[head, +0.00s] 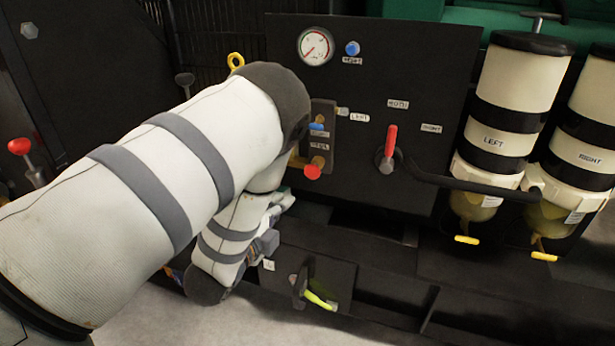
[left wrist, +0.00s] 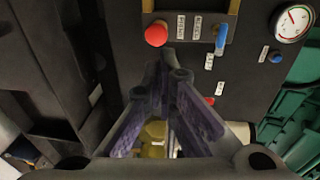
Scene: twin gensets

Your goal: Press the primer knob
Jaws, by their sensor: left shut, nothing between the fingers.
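A red round knob (head: 313,172), which looks like the primer knob, sits low on a small brown plate (head: 322,115) on the black panel. The small label by it is too blurred to read surely. In the left wrist view the red knob (left wrist: 156,34) is just beyond my fingertips, with a visible gap. My left gripper (left wrist: 168,72) is shut and empty, its purple-padded fingers meeting at the tips. In the head view my left gripper (head: 282,202) is partly hidden behind my arm, below and left of the knob. My right gripper is not in view.
A blue lever (left wrist: 221,38) is beside the red knob. The panel (head: 430,80) also carries a gauge (head: 315,46), a blue knob (head: 352,48) and a red-handled lever (head: 388,148). Filters (head: 505,105) stand at the right. A yellow-green-handled valve (head: 318,300) is below.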

